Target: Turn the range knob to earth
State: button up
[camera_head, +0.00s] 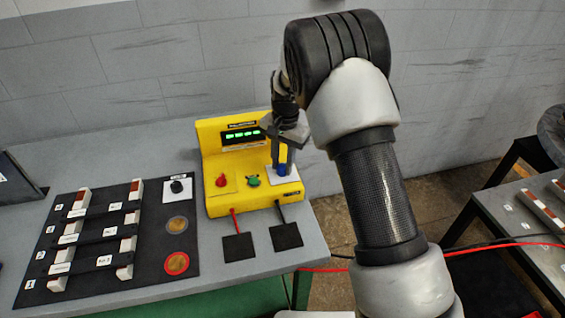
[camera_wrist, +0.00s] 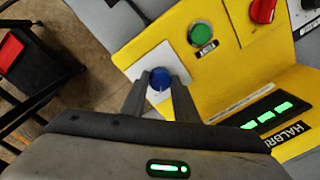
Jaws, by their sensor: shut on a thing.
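The yellow instrument (camera_head: 212,150) stands on the grey table, with a lit green display (camera_head: 243,135). The blue knob (camera_head: 283,169) sits on a white plate (camera_head: 296,172) at the right of its sloped front; in the wrist view the blue knob (camera_wrist: 159,78) lies between my fingertips. My gripper (camera_wrist: 158,92) is shut on the blue knob, reaching down from above. In the head view my gripper (camera_head: 285,150) partly hides the knob and plate. The knob's pointer and any range markings cannot be read.
A red knob (camera_head: 221,180) and a green button (camera_head: 253,181) sit left of the blue knob. Red and black leads run to two black pads (camera_head: 238,247). A black board (camera_head: 150,262) with bars and a black knob (camera_head: 176,186) lies at left. Another table (camera_head: 520,215) stands at right.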

jog(key=shift+m, duration=0.3)
jog(key=o, duration=1.1)
jog(key=shift+c, duration=0.2)
notch_tip(320, 180, up, 18)
jog(key=shift+s+d+f, duration=0.25)
jog(key=shift+d, duration=0.1)
